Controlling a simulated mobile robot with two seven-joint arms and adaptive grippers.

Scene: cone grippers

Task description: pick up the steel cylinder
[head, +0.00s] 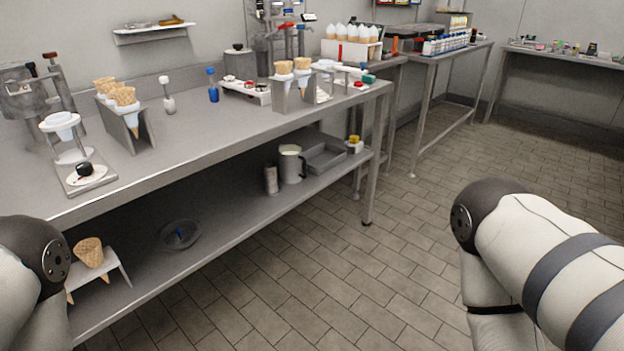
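A small upright grey metal cylinder (271,180) stands on the lower shelf (225,215) of the steel workbench; it looks like the steel cylinder, though it is small in view. A larger steel pitcher (291,166) with a pale top stands just to its right, close beside it. Only upper links of my two arms show, at the lower left and lower right. Neither gripper is in view, so I cannot see whether they hold anything.
The workbench top (215,125) overhangs the shelf. A grey tray (325,157) lies right of the pitcher. A glass bowl (180,235) and a cone stand (97,268) are further left. A bench leg (368,190) stands at the right end. The tiled floor (330,260) in front is clear.

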